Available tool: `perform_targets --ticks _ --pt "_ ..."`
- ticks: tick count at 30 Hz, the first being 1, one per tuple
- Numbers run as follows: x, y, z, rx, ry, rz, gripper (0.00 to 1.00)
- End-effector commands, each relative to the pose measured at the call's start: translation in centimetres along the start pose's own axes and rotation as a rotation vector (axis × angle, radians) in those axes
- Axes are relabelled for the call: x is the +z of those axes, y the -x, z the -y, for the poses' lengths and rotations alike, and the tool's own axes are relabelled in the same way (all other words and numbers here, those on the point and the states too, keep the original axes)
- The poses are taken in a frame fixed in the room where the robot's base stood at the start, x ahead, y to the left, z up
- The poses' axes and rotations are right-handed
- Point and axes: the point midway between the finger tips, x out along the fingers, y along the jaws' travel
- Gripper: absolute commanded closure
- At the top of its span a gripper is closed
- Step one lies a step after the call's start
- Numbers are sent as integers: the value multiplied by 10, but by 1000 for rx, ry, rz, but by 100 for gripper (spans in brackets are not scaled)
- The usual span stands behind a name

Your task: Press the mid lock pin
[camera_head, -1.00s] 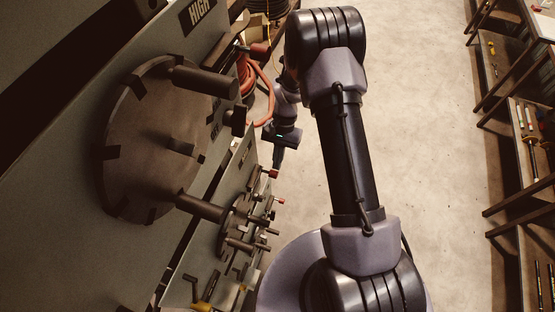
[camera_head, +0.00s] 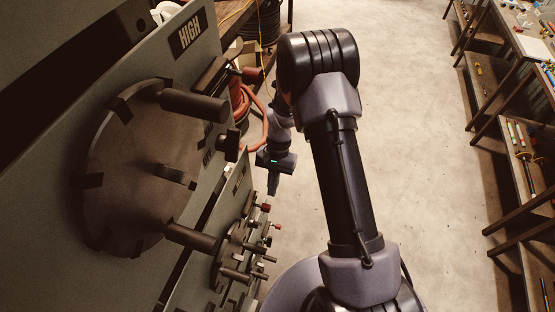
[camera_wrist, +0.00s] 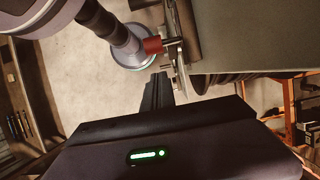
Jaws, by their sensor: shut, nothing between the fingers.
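My gripper (camera_head: 272,190) hangs beside the lower panel in the head view, its narrow fingers together and empty. Red-tipped pins stick out from that panel; one red tip (camera_head: 265,207) is just below my fingertips, and another red tip (camera_head: 277,226) is lower right. I cannot tell which is the mid lock pin. In the wrist view my gripper fingers (camera_wrist: 158,88) point at a red knob (camera_wrist: 152,45) at the edge of the panel (camera_wrist: 250,40). The knob appears beyond the fingertips, and I cannot see contact.
A large round plate (camera_head: 130,165) with thick pegs stands on the panel at left, under a HIGH label (camera_head: 188,35). An orange hose (camera_head: 240,105) hangs behind. Open concrete floor (camera_head: 420,150) lies to the right, with shelves (camera_head: 525,160) beyond.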

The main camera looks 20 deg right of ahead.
Motion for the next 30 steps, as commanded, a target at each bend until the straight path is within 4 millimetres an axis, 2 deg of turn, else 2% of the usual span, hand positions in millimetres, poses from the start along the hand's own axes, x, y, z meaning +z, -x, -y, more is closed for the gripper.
perform_targets --ticks 6,12,18,30 --pt "-2 51 0 -4 1 -6 100" --pt "-2 88 0 -3 1 -6 100" --pt "-1 101 0 -1 1 -4 100" --pt "-1 101 0 -1 1 -4 100"
